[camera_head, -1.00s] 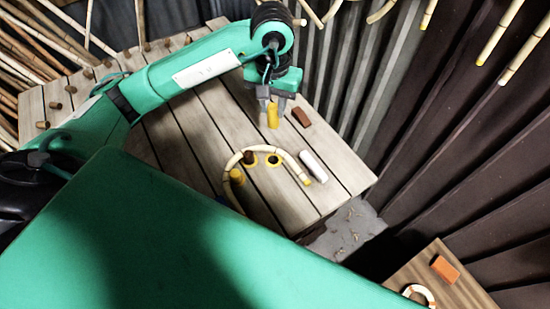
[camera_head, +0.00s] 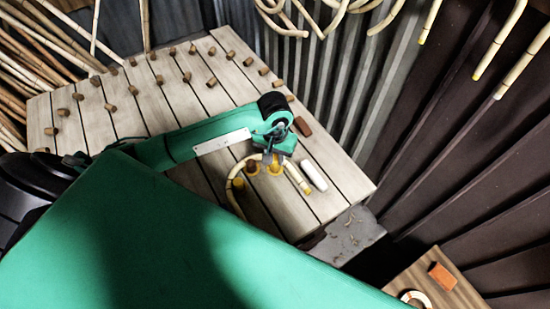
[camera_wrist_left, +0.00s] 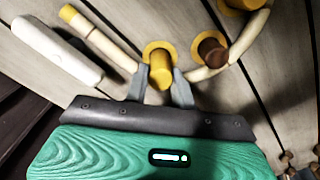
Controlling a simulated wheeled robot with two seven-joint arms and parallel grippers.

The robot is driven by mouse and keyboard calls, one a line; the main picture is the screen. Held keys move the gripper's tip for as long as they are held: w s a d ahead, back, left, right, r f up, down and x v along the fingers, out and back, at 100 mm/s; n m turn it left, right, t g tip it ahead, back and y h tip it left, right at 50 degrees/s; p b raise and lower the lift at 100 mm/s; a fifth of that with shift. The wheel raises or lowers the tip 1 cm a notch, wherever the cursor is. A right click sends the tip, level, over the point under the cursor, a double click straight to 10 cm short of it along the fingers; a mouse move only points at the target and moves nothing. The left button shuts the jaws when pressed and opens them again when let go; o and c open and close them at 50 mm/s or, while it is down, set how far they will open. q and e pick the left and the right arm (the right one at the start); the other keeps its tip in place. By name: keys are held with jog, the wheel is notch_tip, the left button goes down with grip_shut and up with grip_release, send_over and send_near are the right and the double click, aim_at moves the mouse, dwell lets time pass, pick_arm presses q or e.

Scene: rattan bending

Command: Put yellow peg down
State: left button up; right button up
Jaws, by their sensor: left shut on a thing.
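My left gripper (camera_head: 274,158) is shut on the yellow peg (camera_head: 276,169), low over the wooden table (camera_head: 330,195). In the left wrist view the yellow peg (camera_wrist_left: 160,70) is between the fingers, at a yellow ring (camera_wrist_left: 154,45) on the tabletop. I cannot tell how deep the peg sits in the ring. The curved rattan (camera_head: 233,168) arcs around the pegs. A brown-topped peg (camera_wrist_left: 212,48) stands in another yellow ring, inside the curve; a further yellow peg (camera_head: 238,183) stands near the rattan's left side. My right gripper is not in view.
Several wooden pegs stand across the far tabletop. A side table (camera_head: 430,295) with an orange block (camera_head: 443,276) is at lower right.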

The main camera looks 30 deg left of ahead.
pick_arm(q)
notch_tip(320, 180, down, 2)
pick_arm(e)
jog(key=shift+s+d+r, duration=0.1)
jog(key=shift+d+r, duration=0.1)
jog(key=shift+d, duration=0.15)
pick_arm(q)
jog(key=shift+f, duration=0.2)
jog(key=o, duration=0.7)
jog(key=shift+c, duration=0.2)
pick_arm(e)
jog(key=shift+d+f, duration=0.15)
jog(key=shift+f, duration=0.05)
pick_arm(q)
jog(key=shift+r, duration=0.15)
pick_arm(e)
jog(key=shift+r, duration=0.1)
